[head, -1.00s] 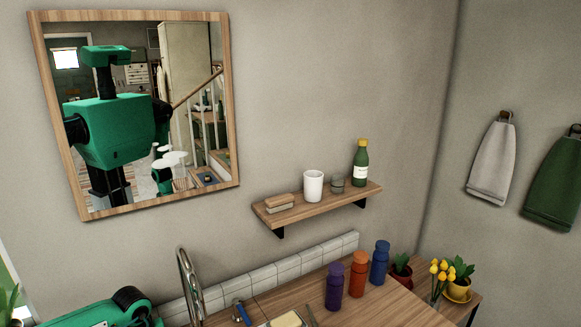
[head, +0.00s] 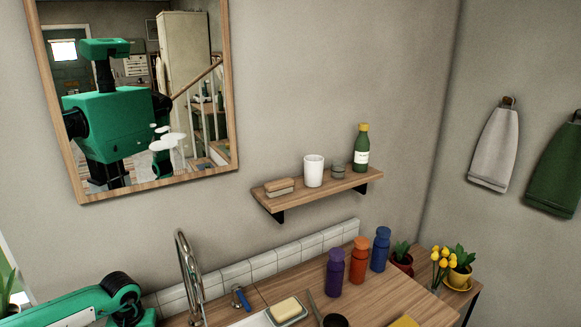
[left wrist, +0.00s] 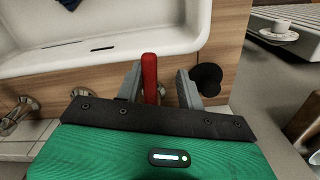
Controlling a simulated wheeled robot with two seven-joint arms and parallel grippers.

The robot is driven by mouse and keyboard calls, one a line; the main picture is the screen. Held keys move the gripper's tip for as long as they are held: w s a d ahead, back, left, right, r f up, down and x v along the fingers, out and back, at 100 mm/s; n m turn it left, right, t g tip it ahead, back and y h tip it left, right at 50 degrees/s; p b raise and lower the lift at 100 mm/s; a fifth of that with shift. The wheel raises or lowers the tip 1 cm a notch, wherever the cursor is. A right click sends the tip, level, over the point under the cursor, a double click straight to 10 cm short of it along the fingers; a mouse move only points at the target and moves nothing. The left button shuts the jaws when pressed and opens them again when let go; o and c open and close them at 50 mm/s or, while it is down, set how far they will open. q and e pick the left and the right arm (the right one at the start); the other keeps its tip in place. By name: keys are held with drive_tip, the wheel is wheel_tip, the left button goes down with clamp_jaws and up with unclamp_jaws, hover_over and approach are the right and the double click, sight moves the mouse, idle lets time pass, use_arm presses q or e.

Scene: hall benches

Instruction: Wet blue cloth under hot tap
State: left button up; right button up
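In the left wrist view my left gripper (left wrist: 158,88) has its fingers apart, with a red handle (left wrist: 150,78) standing between them. The handle is close to the left finger, with a gap on the right, beside the white sink (left wrist: 100,58). A dark blue thing (left wrist: 70,4) is cut off at that view's top edge; I cannot tell whether it is the cloth. In the head view the curved chrome spout (head: 189,272) and a blue-handled tap (head: 241,297) stand by the tiles. My left gripper is outside the head view, and my right gripper is in neither view.
A soap dish (head: 288,313), a purple bottle (head: 335,273), an orange bottle (head: 359,262) and a blue bottle (head: 380,250) stand on the wooden counter (head: 300,275). A shelf (head: 320,195) and mirror (head: 222,165) hang above.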

use_arm(q)
drive_tip(key=shift+a+f+m+b, duration=0.15)
drive_tip(key=shift+a+m+b, duration=0.35)
drive_tip(key=shift+m+b, duration=0.25)
drive_tip(key=shift+a+m+b, duration=0.4)
drive_tip(key=shift+m+b, duration=0.2)
drive_tip(key=shift+m, duration=0.05)
drive_tip(key=shift+a+m, duration=0.1)
drive_tip(key=shift+m, duration=0.2)
